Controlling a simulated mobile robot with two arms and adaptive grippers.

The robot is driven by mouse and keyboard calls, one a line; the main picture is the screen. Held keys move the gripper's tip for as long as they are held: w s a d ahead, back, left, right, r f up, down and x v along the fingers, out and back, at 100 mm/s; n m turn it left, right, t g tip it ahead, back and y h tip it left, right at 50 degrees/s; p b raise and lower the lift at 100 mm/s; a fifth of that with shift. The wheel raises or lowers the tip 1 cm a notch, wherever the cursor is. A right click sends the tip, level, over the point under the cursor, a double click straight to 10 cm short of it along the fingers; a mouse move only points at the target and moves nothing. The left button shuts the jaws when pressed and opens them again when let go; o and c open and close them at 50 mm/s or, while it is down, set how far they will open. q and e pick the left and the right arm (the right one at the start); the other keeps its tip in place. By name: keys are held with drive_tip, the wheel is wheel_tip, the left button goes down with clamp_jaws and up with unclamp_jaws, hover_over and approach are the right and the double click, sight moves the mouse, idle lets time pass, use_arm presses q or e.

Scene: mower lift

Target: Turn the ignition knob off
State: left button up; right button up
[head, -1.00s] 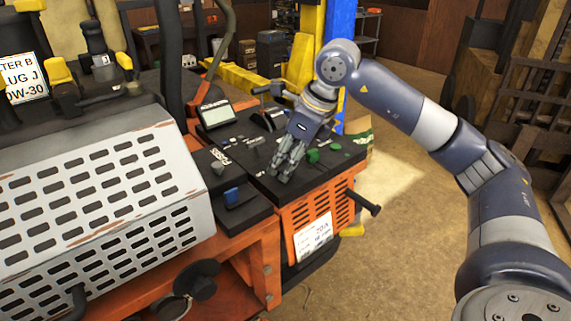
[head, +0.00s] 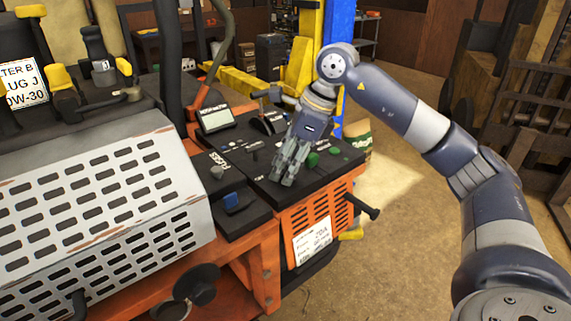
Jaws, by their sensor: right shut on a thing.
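The black control panel (head: 255,195) of the orange mower sits in the middle of the head view. My right gripper (head: 284,181) points down onto the panel's front part, its fingertips low at the surface. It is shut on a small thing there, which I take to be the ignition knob. The fingers hide the knob, so its setting cannot be seen. My left gripper is not in view.
A green knob (head: 313,159) stands just right of my fingers. A black lever (head: 362,206) sticks out at the right.

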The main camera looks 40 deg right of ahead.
drive_tip(key=o, duration=1)
drive_tip(key=shift+o, duration=0.2)
drive_tip(key=v, duration=1.2)
drive_tip(key=shift+r, duration=0.1)
